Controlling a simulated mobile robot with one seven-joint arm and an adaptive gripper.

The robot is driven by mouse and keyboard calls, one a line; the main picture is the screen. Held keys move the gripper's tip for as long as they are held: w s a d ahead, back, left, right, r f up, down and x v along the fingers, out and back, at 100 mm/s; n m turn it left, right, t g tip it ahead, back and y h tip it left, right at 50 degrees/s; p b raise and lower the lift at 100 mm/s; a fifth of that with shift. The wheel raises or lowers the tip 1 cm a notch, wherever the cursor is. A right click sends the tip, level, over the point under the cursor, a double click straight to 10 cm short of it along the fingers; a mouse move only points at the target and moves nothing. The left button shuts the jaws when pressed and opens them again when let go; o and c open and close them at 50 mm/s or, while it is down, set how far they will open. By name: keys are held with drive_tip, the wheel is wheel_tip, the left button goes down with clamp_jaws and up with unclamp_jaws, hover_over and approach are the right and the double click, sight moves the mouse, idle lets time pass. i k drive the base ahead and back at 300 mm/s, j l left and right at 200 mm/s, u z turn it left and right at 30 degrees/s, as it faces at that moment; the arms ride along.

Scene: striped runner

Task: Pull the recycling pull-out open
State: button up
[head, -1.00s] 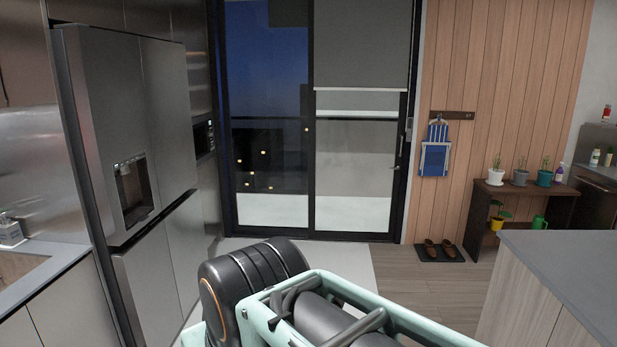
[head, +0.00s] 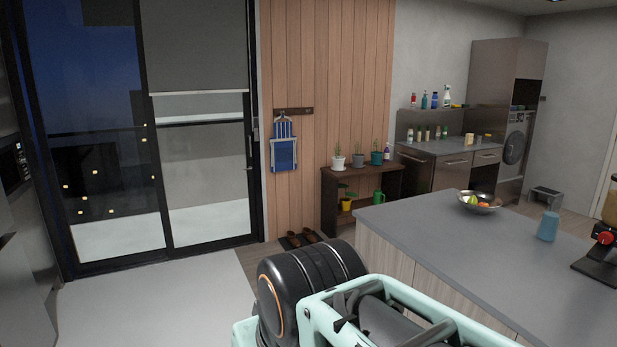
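I cannot pick out a recycling pull-out for certain in the head view. Candidate fronts are the dark cabinet fronts (head: 451,170) under the grey counter at the back right, which look closed. The wood-grain side of the island (head: 388,255) also shows, with no handle that I can make out. My gripper is not in view; only my own black and pale green arm parts show at the bottom centre.
The grey island top (head: 430,225) fills the right, bearing a fruit bowl (head: 479,206) and a blue cup (head: 548,226). Pale floor (head: 150,310) is clear at left.

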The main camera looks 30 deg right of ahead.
sight(450, 171)
drive_tip(key=z, duration=1.8)
drive_tip(key=i+u, duration=0.65)
drive_tip(key=i, duration=0.25)
drive_tip(key=i+u, duration=0.25)
drive_tip(key=i, duration=0.25)
drive_tip(key=i+u, duration=0.35)
drive_tip(key=i, duration=0.15)
drive_tip(key=i+u, duration=0.3)
drive_tip(key=i, duration=0.2)
drive_tip(key=i+u, duration=0.15)
drive_tip(key=i, duration=1)
drive_tip(key=i+z, duration=0.25)
drive_tip(key=i, duration=0.9)
drive_tip(key=i+z, duration=0.4)
drive_tip(key=i+j+z, duration=0.15)
drive_tip(key=i+z, duration=0.25)
drive_tip(key=i, duration=0.05)
